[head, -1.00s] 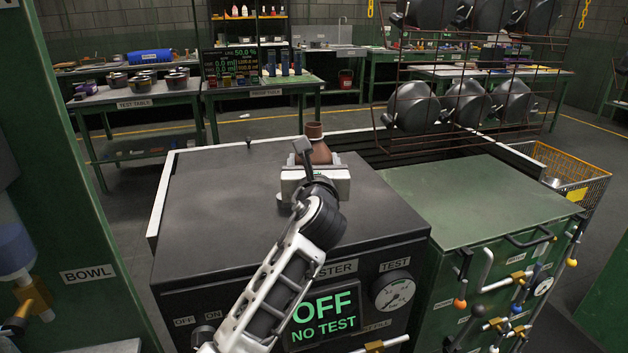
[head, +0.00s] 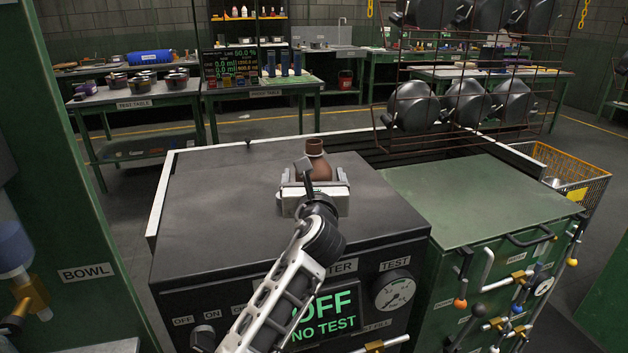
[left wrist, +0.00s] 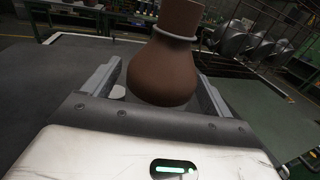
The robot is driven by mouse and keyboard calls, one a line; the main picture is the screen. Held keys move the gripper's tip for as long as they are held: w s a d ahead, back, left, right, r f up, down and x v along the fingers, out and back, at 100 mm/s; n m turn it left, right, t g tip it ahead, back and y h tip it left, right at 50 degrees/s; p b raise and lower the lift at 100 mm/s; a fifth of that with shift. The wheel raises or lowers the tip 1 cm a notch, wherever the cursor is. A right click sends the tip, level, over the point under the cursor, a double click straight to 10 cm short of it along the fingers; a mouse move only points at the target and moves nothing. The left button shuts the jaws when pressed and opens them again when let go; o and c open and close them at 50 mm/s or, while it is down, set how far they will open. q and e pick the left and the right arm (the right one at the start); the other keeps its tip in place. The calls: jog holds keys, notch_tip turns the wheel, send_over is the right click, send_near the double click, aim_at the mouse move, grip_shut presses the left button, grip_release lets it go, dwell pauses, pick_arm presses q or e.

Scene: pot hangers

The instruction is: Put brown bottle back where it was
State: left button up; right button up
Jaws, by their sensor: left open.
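The brown bottle (head: 321,170) is upright over the dark top of the tester cabinet (head: 230,195), near its middle. It has a narrow neck with a pale ring and a rounded body. In the left wrist view the bottle (left wrist: 163,72) is between the two fingers, with a gap visible beside its body. My left gripper (head: 313,180) is open around the bottle, and it also shows in the left wrist view (left wrist: 158,85). The bottle's base is partly hidden by the gripper, so its contact with the top is hard to see. My right gripper is not in view.
A green cabinet (head: 470,205) with levers adjoins on the right. A wire rack of dark pots (head: 465,105) stands behind it. A test table (head: 135,97) with several small pots is at the back left. The cabinet top left of the bottle is clear.

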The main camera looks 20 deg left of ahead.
pick_arm(q)
jog(key=shift+s+r, duration=0.1)
jog(key=shift+r, duration=0.05)
jog(key=v, duration=1.2)
